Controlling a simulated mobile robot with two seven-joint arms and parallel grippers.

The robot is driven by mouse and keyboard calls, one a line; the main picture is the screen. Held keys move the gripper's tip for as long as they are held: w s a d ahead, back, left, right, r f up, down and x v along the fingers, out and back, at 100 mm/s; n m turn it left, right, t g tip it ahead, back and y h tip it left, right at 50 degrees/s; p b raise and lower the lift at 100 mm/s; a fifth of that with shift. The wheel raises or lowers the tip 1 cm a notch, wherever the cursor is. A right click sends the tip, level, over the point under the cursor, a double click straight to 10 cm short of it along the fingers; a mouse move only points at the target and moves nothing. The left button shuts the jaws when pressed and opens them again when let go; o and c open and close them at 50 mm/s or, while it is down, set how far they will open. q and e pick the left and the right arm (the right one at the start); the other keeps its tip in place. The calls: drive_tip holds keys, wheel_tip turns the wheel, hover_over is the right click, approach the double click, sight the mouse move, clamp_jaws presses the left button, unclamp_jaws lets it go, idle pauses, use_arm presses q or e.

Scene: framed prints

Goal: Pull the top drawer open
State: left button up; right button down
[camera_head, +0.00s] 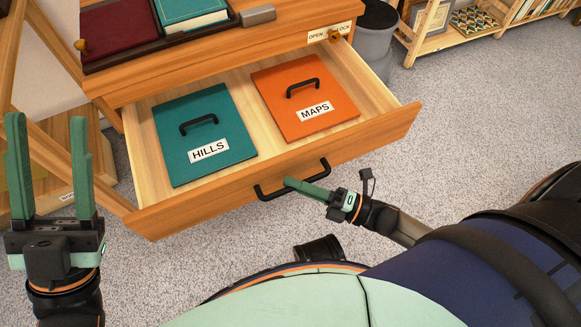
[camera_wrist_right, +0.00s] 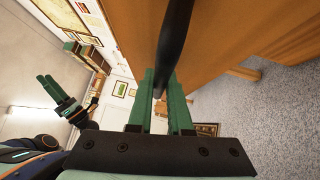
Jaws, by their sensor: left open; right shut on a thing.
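The top drawer (camera_head: 378,142) is pulled well out of the wooden cabinet (camera_head: 230,52). Inside lie a teal folder marked HILLS (camera_head: 203,110) on the left and an orange folder marked MAPS (camera_head: 283,76) on the right, each with a black handle. My right gripper (camera_head: 290,183) is at the black drawer handle (camera_head: 323,170). In the right wrist view its green fingers (camera_wrist_right: 161,100) are shut around the dark handle bar (camera_wrist_right: 176,40). My left gripper (camera_head: 50,165) is open and empty, upright to the left of the drawer.
A dark red book (camera_head: 118,38) and a teal book (camera_head: 188,12) lie in a tray on the cabinet top. A label reading OPEN and LOCK sits by a brass knob (camera_head: 334,35). A grey bin (camera_head: 376,45) and a low shelf (camera_head: 440,42) stand behind right. Carpet is clear at right.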

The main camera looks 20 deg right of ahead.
drive_tip(key=shift+s, duration=0.55)
drive_tip(key=c, duration=0.8)
unclamp_jaws()
drive_tip(key=shift+c, duration=0.2)
drive_tip(key=shift+d, duration=0.1)
drive_tip(key=v, duration=1.2)
drive_tip(key=shift+s+d+p, duration=0.15)
drive_tip(key=shift+d+p, duration=0.05)
drive_tip(key=shift+p, duration=0.25)
